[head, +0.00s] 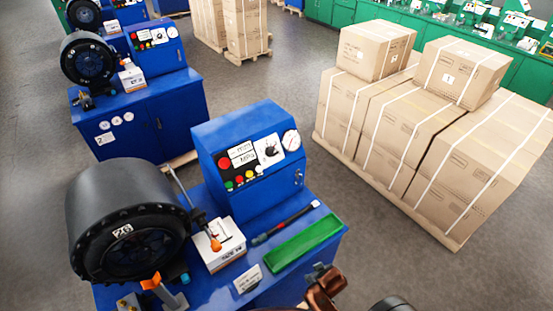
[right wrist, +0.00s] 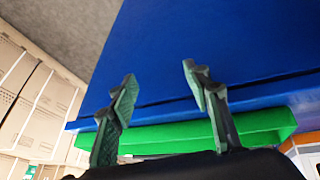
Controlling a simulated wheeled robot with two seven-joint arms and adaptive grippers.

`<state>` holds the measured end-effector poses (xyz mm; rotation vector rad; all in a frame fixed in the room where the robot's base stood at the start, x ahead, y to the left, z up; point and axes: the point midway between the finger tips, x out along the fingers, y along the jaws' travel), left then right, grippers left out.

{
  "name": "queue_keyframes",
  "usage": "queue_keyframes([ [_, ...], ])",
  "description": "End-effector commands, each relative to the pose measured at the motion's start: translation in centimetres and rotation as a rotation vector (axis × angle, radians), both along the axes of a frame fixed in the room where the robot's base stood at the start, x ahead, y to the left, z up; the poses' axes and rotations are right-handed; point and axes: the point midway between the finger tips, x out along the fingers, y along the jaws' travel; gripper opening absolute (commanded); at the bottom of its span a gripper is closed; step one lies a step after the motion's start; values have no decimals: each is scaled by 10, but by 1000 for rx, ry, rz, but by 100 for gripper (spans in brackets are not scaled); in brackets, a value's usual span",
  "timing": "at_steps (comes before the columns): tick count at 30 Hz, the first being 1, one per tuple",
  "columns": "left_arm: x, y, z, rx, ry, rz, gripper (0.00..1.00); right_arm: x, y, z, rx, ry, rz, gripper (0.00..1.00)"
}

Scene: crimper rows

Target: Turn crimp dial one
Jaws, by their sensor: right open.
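The nearest blue crimper's control box (head: 240,150) has a sloped panel with a small black dial (head: 270,151) on a white plate. The dial sits between the button column with displays and a round gauge (head: 291,140). The dial's exact pointer setting is too small to read. My right gripper (right wrist: 160,88) is open and empty in the right wrist view, its two green-padded fingers apart in front of a blue machine surface (right wrist: 240,45). The dial does not show in that view. My left gripper is not in view.
A green tray (head: 301,243) lies on the blue bench, beside a black-and-red tool (head: 285,222) and a white box with an orange-knobbed lever (head: 217,246). A black crimp head (head: 120,215) stands left. Strapped cartons (head: 430,140) stand right. More crimpers stand behind.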

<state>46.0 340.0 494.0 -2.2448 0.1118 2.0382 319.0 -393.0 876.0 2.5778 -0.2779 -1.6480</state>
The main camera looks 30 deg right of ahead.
Motion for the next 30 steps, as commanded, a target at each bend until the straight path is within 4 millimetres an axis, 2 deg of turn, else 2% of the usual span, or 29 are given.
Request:
queue_keyframes([
  [1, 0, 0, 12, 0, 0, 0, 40, 3, -4, 30, -8, -21, -13, 44],
  [3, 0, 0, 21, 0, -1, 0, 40, 7, -11, 61, -22, -53, -34, 44],
  [8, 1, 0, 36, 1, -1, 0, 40, 28, -35, 123, -69, -169, -108, 44],
  [11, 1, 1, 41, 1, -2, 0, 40, 52, -55, 154, -105, -275, -160, 44],
  [15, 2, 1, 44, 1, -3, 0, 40, 91, -82, 194, -151, -454, -216, 44],
  [22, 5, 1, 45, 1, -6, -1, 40, 162, -109, 255, -185, -766, -216, 44],
  [26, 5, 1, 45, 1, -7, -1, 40, 213, -109, 296, -161, -969, -133, 44],
  [28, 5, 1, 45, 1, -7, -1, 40, 242, -101, 317, -123, -1066, -52, 44],
  [30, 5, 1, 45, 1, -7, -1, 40, 265, -89, 329, -69, -1126, 36, 44],
])
